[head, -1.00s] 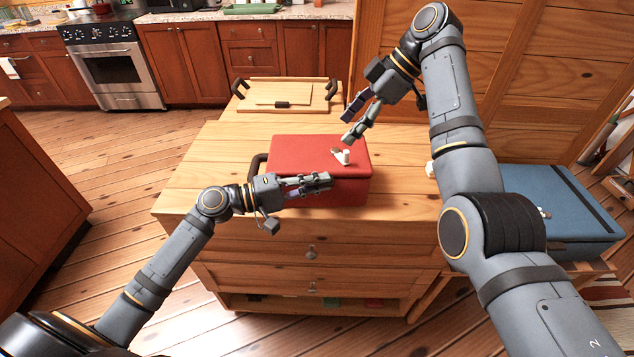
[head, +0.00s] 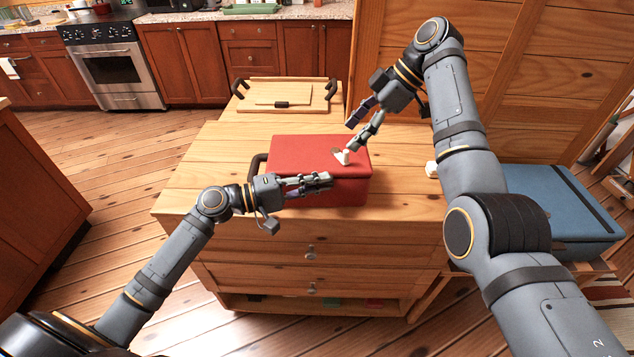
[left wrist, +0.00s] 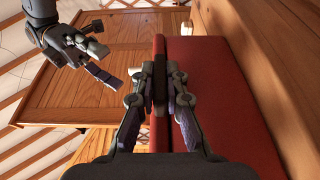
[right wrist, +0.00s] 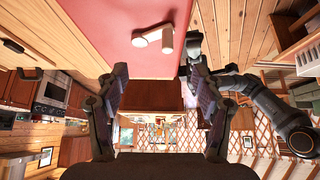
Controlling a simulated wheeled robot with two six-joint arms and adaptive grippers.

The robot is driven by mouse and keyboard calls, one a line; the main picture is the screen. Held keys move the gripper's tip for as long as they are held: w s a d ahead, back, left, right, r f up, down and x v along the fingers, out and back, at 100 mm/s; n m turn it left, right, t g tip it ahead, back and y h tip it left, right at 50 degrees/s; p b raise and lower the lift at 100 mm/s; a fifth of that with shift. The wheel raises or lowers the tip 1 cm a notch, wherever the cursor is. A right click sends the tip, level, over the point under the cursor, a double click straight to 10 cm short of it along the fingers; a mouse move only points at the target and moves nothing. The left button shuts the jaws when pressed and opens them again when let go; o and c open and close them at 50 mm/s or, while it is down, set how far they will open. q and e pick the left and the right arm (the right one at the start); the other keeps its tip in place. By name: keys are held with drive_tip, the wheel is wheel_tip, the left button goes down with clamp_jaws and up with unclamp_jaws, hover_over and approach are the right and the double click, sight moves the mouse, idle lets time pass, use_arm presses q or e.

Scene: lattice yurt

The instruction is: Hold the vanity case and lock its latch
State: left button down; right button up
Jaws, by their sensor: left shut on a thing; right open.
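The red vanity case (head: 302,152) stands closed on the wooden cabinet. Its pale latch (head: 343,158), a small lever with a knob, sits on the red top near the right end; it also shows in the right wrist view (right wrist: 153,40). My left gripper (head: 328,181) is at the case's front side. In the left wrist view (left wrist: 160,85) its fingers are shut on a narrow dark part against the red case. My right gripper (head: 353,135) is open, with its lower fingertip close to the latch; I cannot tell whether they touch.
The wooden cabinet top (head: 205,180) is bare to the left of the case. A wooden tray (head: 285,108) with dark handles lies behind. A blue case (head: 565,215) stands on the right. A wooden panel (head: 545,80) rises behind my right arm.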

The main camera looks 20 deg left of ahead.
drive_tip(key=w+d+f+m+t+h, duration=0.1)
drive_tip(key=w+d+f+m+t, duration=0.1)
drive_tip(key=d, duration=0.7)
drive_tip(key=w+d+f+m+t+h, duration=0.1)
drive_tip(key=w+d+f+m+t, duration=0.2)
drive_tip(key=w+d+f, duration=0.4)
drive_tip(key=w+d+f+m+t, duration=0.2)
drive_tip(key=w+d+f+m, duration=0.1)
drive_tip(key=d, duration=0.7)
drive_tip(key=shift+w+d+f+m+t+h, duration=0.2)
drive_tip(key=shift+w+f, duration=0.2)
drive_tip(key=shift+w, duration=0.15)
drive_tip(key=shift+w+d+f+m+t+h, duration=0.1)
drive_tip(key=shift+w+f+h, duration=0.1)
drive_tip(key=shift+w+f, duration=0.25)
drive_tip(key=shift+w+r, duration=0.1)
